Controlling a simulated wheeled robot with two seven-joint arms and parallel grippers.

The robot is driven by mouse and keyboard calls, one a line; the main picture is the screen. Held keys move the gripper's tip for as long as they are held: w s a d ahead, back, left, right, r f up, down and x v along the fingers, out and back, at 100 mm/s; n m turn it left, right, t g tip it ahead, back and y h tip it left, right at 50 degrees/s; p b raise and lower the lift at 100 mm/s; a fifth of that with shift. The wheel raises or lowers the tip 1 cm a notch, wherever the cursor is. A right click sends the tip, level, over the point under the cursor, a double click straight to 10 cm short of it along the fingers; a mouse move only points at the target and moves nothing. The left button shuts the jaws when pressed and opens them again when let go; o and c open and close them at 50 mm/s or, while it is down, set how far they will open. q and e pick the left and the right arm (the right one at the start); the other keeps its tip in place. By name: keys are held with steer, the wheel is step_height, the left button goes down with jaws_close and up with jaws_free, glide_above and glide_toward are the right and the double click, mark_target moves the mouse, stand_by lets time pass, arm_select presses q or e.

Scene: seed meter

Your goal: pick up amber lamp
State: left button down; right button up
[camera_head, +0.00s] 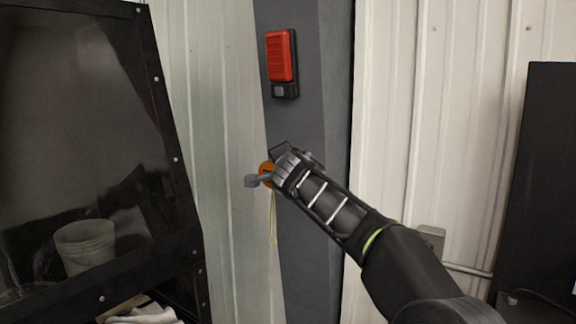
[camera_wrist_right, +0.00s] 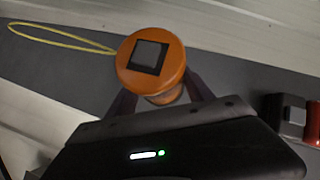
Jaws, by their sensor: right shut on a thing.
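The amber lamp (camera_wrist_right: 151,60) is an orange round body with a dark square on its end and a yellow cord loop (camera_wrist_right: 62,38). My right gripper (camera_wrist_right: 158,92) is shut on it, with one finger on each side of its body in the wrist view. In the head view the lamp (camera_head: 266,173) shows as a small orange patch at the end of my right arm, mostly hidden by the gripper (camera_head: 264,178). The cord hangs down below it. The lamp is in front of the grey post; whether it touches the post I cannot tell. My left gripper is not in view.
A red device with a black base (camera_head: 281,62) is fixed on the grey post (camera_head: 305,240) above my gripper. A black-framed dark panel (camera_head: 85,130) stands at the left, with a pale bucket (camera_head: 85,246) visible in it. A black panel (camera_head: 540,180) stands at the right.

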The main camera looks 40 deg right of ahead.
steer(key=c, duration=0.5)
steer(key=shift+o, duration=0.2)
steer(key=shift+a+r, duration=0.1)
steer(key=shift+r, duration=0.05)
steer(key=shift+w+a+r, duration=0.25)
steer(key=shift+w+r, duration=0.15)
steer(key=w+a+r+p, duration=0.3)
steer(key=w+a+r, duration=0.4)
steer(key=w+a, duration=0.1)
steer(key=shift+w+a, duration=0.25)
steer(key=shift+w, duration=0.65)
steer(key=shift+a+f, duration=0.1)
steer(key=shift+s+a+f+b, duration=0.1)
steer(key=shift+s+a+b, duration=0.15)
steer(key=shift+a+b, duration=0.4)
steer(key=shift+s+a+f+b, duration=0.1)
steer(key=shift+s+a+b, duration=0.2)
steer(key=shift+a, duration=0.55)
steer(key=shift+s+a+f+b, duration=0.1)
steer(key=shift+s+a+b, duration=0.05)
steer(key=shift+a+b, duration=0.5)
